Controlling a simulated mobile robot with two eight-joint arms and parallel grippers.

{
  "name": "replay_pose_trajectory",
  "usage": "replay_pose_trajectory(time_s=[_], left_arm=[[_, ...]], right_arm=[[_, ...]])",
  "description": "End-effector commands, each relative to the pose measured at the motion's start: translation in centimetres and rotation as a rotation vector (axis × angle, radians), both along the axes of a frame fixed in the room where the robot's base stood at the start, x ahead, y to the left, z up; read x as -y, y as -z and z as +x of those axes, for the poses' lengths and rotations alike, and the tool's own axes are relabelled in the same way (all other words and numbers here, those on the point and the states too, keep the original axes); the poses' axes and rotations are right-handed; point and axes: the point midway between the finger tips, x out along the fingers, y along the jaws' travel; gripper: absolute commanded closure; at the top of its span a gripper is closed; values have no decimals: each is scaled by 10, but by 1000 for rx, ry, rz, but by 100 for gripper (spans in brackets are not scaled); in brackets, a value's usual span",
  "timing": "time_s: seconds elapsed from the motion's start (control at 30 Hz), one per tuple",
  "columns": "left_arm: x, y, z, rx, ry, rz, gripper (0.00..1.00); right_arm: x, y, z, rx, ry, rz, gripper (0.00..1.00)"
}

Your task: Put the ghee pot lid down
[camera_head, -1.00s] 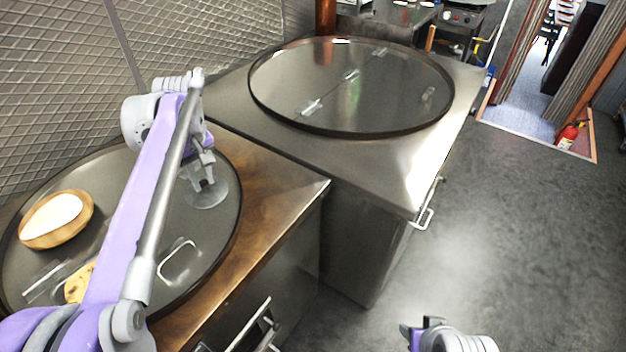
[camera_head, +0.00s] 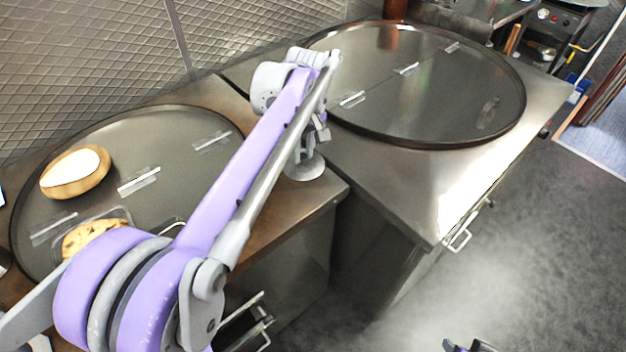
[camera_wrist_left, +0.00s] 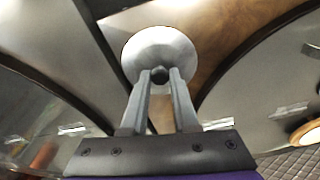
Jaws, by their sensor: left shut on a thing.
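The ghee pot lid (camera_head: 304,172) is a small round grey metal disc with a dark knob. My left gripper (camera_head: 308,148) is shut on its knob, and the lid hangs below the fingers. In the head view it is over the brown counter's right end, near the gap to the steel counter. The left wrist view shows the lid (camera_wrist_left: 160,48) beyond the two fingers (camera_wrist_left: 160,76), which meet at the knob. I cannot tell whether the lid touches the counter. The ghee pot is not identifiable. A small part of my right arm shows at the bottom edge; its jaws cannot be made out.
The brown counter (camera_head: 322,192) holds a large round steel cover (camera_head: 190,125) with a wooden bowl (camera_head: 62,190) and a flatbread (camera_head: 92,232) on it. The steel counter (camera_head: 400,190) has another large round cover (camera_head: 450,80); its near right corner is bare.

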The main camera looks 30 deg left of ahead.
Motion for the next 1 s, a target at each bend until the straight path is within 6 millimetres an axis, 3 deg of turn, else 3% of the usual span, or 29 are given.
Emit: replay_pose_trajectory(time_s=[0.2, 0.57, 1.0], left_arm=[[0, 41, 0, 0, 0, 0, 100], [0, 82, 0, 0, 1, 0, 100], [0, 91, 0, 0, 1, 0, 100]], right_arm=[[0, 4, -1, -2, 0, 0, 50], [0, 7, -2, -3, 0, 0, 50], [0, 10, -2, -4, 0, 0, 50]])
